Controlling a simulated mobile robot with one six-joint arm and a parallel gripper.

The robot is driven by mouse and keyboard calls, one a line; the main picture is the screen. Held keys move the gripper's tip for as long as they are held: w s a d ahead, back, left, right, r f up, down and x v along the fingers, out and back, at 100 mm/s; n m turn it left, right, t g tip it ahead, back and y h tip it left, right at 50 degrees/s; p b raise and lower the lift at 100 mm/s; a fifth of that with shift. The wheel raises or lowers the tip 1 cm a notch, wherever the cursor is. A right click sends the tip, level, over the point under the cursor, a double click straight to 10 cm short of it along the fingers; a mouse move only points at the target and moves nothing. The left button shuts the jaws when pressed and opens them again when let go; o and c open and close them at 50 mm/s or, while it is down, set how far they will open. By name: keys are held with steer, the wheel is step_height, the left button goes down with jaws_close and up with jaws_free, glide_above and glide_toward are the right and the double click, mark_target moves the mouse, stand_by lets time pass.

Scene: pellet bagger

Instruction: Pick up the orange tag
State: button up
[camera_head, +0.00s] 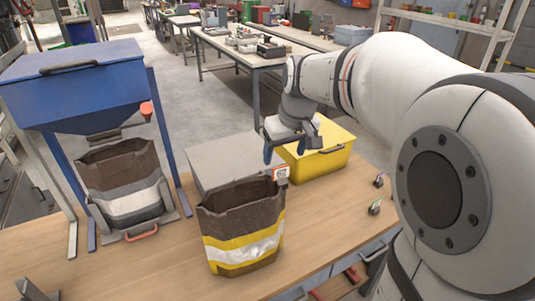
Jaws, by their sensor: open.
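An orange-edged tag (281,173) with a pale printed face stands at the upper right rim of an open brown bag (241,228) with yellow and white bands. A small grey piece is at the tag's lower edge; I cannot tell whether it clips the tag to the bag. My gripper (284,154) is open, its blue-tipped fingers pointing down. In the picture it is just above the tag, near the grey box and yellow bin. Nothing shows between the fingers. The gap in depth between gripper and tag is hard to judge.
A yellow bin (320,160) and a grey box (235,160) stand behind the bag. A blue hopper (72,85) stands over a second bag (123,185) at left. Two small dark clip-like items (374,208) lie at right. The wooden table (325,222) is clear right of the banded bag.

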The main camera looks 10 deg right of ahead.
mark_target(282, 166)
steer(key=p+x, duration=0.1)
steer(key=x, duration=0.5)
steer(key=shift+f, duration=0.4)
steer(key=c, duration=1.2)
